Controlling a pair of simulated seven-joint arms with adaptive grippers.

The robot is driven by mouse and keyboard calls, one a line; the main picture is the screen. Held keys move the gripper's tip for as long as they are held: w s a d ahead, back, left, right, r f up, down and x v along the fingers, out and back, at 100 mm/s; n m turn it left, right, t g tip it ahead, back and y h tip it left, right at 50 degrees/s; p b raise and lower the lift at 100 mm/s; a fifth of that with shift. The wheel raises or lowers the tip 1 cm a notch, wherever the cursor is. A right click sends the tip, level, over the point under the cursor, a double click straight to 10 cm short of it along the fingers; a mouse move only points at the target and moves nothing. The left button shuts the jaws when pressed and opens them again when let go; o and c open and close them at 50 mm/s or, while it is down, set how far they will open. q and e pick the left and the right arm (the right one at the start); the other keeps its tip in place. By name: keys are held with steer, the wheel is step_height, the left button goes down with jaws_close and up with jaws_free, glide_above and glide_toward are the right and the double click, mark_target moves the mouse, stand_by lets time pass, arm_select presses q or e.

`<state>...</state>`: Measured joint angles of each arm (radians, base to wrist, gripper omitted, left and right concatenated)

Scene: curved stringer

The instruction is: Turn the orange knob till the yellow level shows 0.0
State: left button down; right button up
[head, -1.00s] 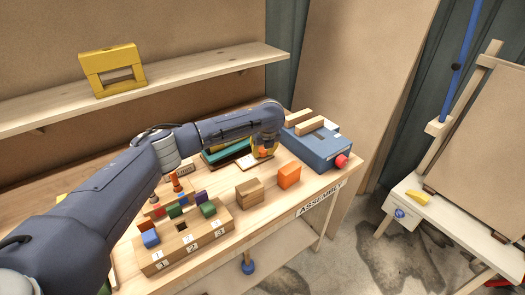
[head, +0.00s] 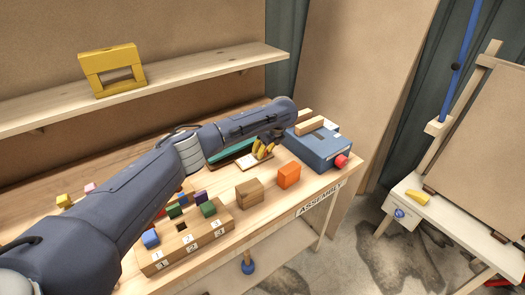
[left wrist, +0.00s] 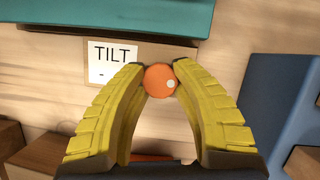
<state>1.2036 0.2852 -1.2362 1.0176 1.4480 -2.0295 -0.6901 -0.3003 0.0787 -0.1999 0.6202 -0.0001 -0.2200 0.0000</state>
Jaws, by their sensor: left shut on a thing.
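In the head view these fingers (head: 263,150) point down onto a pale board at the back of the bench, and I cannot make out the knob there. A yellow frame-shaped body (head: 112,70), perhaps the level, stands on the wall shelf. No reading on it is legible. My right gripper is not in view.
A blue box (head: 322,150) with wooden bars and a red knob is right of the gripper. An orange block (head: 289,175) and a wooden block (head: 249,193) lie in front. A teal edge (left wrist: 120,14) crosses above the label.

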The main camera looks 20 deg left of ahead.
arm_select(q)
steer(key=n+g, duration=0.2)
steer(key=n, duration=0.3)
steer(key=shift+n+g, duration=0.5)
steer(key=shift+n, duration=0.8)
steer(key=shift+a+n, duration=0.1)
steer(key=shift+n, duration=0.2)
steer(key=c, duration=0.9)
jaws_free()
steer(key=shift+c, duration=0.2)
steer(key=shift+w+r+m, duration=0.1)
steer(key=shift+r+m, duration=0.05)
steer(key=shift+m, duration=0.25)
